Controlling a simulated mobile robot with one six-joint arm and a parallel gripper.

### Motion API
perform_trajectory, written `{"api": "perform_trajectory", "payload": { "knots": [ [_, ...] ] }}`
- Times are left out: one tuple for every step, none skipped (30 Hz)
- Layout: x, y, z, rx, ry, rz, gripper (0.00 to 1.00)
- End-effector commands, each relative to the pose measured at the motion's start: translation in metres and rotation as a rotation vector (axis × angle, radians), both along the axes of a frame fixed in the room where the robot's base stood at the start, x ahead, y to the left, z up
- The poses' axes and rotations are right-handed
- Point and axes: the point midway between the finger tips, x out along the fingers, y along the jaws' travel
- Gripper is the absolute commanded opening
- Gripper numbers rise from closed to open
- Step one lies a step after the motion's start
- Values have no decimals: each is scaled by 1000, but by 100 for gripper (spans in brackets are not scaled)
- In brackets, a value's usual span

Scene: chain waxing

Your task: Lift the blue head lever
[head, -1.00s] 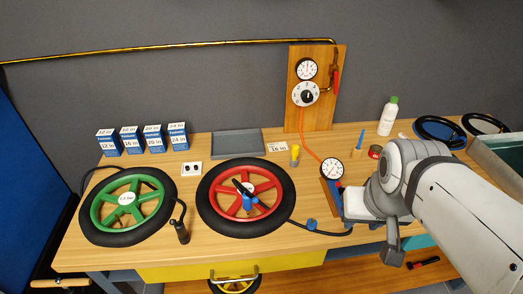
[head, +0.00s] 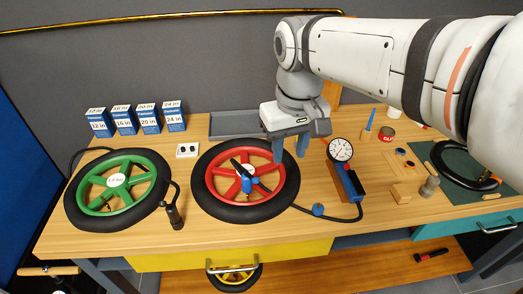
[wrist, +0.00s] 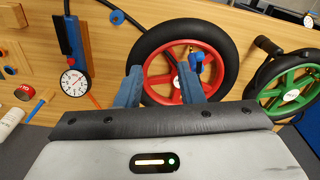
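The red wheel (head: 225,187) with a black tyre lies flat on the bench. A small blue head (head: 261,188) sits near its hub, with a dark bar (head: 241,168) beside it. In the wrist view the blue head (wrist: 197,58) shows just right of the right finger. Which part of it is the lever is too small to tell. My gripper (head: 290,148) is open and empty, above the wheel's right rear edge, pointing down. In the wrist view its two blue fingers (wrist: 160,66) are spread over the wheel, apart from the head.
The green wheel (head: 118,183) lies at left with a black-handled hose end (head: 173,214). Blue boxes (head: 122,120) and a grey tray (head: 233,123) stand behind.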

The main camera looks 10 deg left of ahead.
Motion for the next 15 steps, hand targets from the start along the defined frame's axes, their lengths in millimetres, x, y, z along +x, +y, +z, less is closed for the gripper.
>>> {"api": "perform_trajectory", "payload": {
  "knots": [
    [3,23,-10,-10,20,54,34],
    [4,33,-10,-15,28,77,34],
    [4,44,-11,-22,39,103,34],
    [4,52,-11,-26,46,119,34],
    [4,58,-11,-30,52,133,34],
    [4,64,-11,-33,58,147,34],
    [4,67,-11,-36,62,155,34],
    [3,70,-12,-37,64,160,34],
    [3,72,-14,-39,67,165,34],
    [3,72,-16,-40,68,166,34],
    [3,72,-19,-40,68,166,34],
    [3,72,-24,-40,69,166,34],
    [3,72,-29,-40,69,166,34],
    [3,72,-34,-40,69,165,34],
    [2,71,-41,-40,69,165,34]
  ]
}}
